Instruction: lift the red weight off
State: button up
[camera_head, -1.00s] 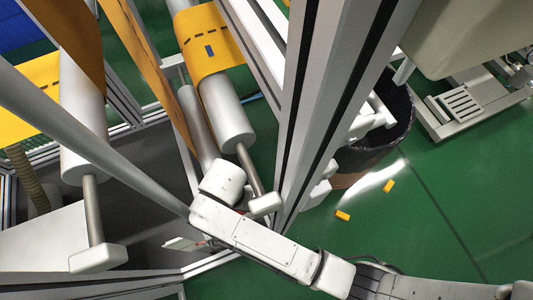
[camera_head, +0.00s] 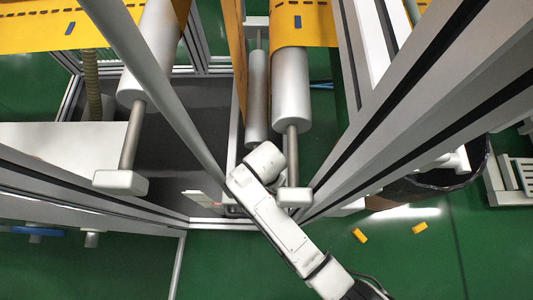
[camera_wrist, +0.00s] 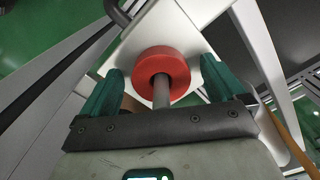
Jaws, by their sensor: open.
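The red weight (camera_wrist: 162,66) is a round red ring in the wrist view, around a grey rod (camera_wrist: 161,92) in front of a pale plate (camera_wrist: 187,36). My gripper (camera_wrist: 162,84) has its two green fingers apart, one on each side of the rod and close to the weight. The fingers do not appear to touch the weight. In the head view my arm reaches down among the frame bars, and its gripper and the red weight are hidden there.
White rollers (camera_head: 291,88) with orange felt (camera_head: 303,22) stand beside my arm. Grey frame posts (camera_head: 400,110) rise close on the right. A dark bin (camera_head: 440,182) and small orange blocks (camera_head: 360,236) are on the green floor, which is open at lower right.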

jog(key=shift+c, duration=0.5)
jog(key=shift+r, duration=0.1)
jog(key=c, duration=1.4)
jog(key=shift+r+p, duration=4.25)
jog(key=shift+p, duration=0.3)
jog(key=shift+c, duration=0.2)
